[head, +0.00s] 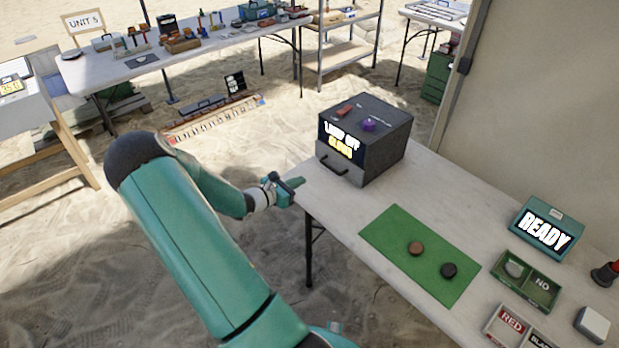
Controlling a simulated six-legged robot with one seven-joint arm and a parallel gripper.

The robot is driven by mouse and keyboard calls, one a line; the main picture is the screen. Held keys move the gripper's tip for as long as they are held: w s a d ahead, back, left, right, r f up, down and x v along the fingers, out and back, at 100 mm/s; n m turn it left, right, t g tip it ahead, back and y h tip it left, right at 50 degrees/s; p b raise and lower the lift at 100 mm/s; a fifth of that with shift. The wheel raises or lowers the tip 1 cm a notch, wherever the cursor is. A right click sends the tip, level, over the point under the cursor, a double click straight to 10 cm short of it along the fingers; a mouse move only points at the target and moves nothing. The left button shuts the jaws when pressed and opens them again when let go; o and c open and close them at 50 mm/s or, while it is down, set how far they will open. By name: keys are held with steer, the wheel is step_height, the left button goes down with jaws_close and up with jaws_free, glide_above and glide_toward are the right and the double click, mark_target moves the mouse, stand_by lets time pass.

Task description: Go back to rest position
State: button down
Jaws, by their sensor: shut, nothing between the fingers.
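My gripper (293,186) is at the left edge of the near table (345,214), in front of and to the left of the dark box (385,150). It is shut and holds nothing. My teal arm reaches up from the bottom of the head view and bends down to the right toward the table edge. The dark box has a lit screen, a grey drawer front with a handle, and red and purple buttons on top. The drawer looks closed.
A green mat (425,250) holds a brown disc (416,248) and a black disc (448,270). A READY screen (546,228), a green tray (500,277) and a RED/BLACK tray (490,330) stand to the right. A wall rises behind. Sand lies left of the table.

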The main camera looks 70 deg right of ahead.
steer(key=shift+v, duration=1.15)
steer(key=shift+w, duration=0.1)
steer(key=w+a+r+m+t+y, duration=0.25)
steer(key=a+r, duration=0.25)
steer(key=a, duration=0.3)
steer(key=w+a+r+m+t+y, duration=0.1)
steer(key=w+a+r+m+y, duration=0.15)
steer(key=a+r+m, duration=0.4)
steer(key=w+a+r+m+t+y, duration=0.1)
steer(key=w+a+r+y, duration=0.2)
steer(key=a, duration=0.7)
steer(key=s+a+r+m+t+y, duration=0.1)
steer(key=a+r, duration=0.3)
steer(key=a, duration=0.4)
steer(key=s+a+r+m+t+y, duration=0.1)
steer(key=s+a+r+t+y, duration=0.1)
steer(key=a, duration=0.7)
steer(key=s+a+r+t+y, duration=0.2)
steer(key=a+r+t, duration=0.3)
steer(key=a+r, duration=0.3)
steer(key=shift+a+m+y, duration=0.4)
steer(key=shift+y, duration=0.1)
steer(key=shift+s, duration=0.1)
